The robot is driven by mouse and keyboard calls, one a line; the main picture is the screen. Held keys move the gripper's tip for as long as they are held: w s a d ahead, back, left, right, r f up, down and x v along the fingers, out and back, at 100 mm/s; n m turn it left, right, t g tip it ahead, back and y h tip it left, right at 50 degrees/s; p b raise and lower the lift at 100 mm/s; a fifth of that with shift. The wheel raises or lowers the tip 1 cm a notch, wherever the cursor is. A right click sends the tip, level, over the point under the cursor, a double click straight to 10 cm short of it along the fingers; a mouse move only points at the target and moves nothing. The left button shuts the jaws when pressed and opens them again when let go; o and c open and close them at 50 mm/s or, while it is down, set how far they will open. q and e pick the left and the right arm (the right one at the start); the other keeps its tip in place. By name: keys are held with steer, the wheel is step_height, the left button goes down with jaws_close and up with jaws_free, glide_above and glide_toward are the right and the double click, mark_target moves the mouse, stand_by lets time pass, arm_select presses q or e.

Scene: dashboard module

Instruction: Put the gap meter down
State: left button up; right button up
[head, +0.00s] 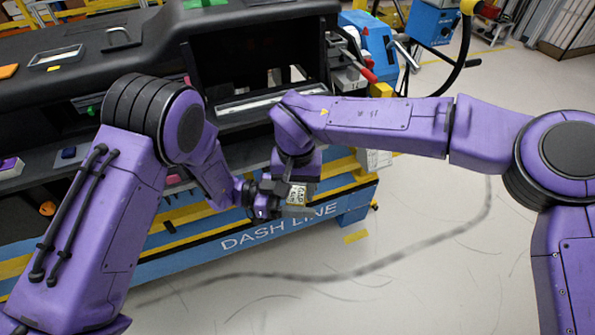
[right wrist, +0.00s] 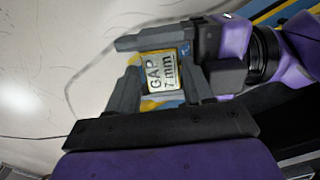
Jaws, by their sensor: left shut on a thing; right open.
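The gap meter (head: 297,195) is a small block with a light face and yellow edges. It is held in the air in front of the dash line cart. In the right wrist view, the meter (right wrist: 162,71) reads "GAP 7 mm". My left gripper (head: 272,199) is shut on the meter, coming in from the right in the wrist view. My right gripper (right wrist: 160,88) is open, with one finger on each side of the meter. I cannot tell whether its fingers touch it. The right fingertips are partly hidden in the head view.
The blue cart (head: 220,245) marked "DASH LINE" carries the black dashboard module (head: 130,45), with a grey shelf below its opening. A blue machine (head: 370,45) with a red handle stands behind on the right.

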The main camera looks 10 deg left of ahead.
steer(key=shift+f, duration=0.5)
steer(key=c, duration=0.8)
arm_select(q)
steer(key=o, duration=1.3)
